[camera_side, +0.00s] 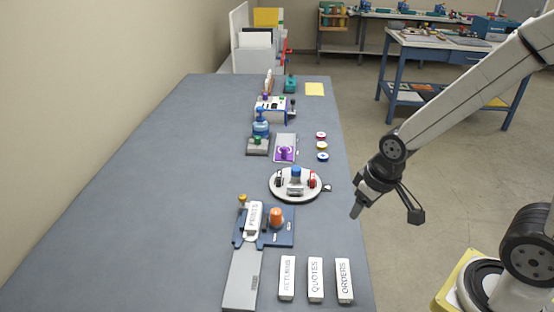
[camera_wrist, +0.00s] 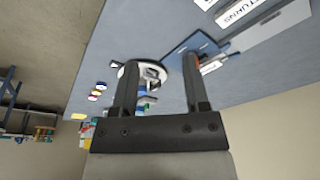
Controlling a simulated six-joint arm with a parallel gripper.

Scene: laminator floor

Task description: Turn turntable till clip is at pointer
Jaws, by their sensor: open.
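The round white turntable (camera_side: 281,195) lies flat near the right edge of the bench. Several small items stand on it: a blue one (camera_side: 296,171), a red one (camera_side: 312,180), a dark one (camera_side: 279,181) and a grey-white one (camera_side: 295,188). I cannot tell which is the clip. A small dark piece (camera_side: 327,188) at the turntable's right edge may be the pointer. My gripper (camera_side: 386,213) is open and empty, right of the turntable, beyond the bench edge and apart from it. In the wrist view, my fingers partly hide the turntable (camera_wrist: 150,63).
In front stand a blue fixture (camera_side: 283,240) with an orange knob and white labelled blocks (camera_side: 315,280). The bench's left side is clear.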

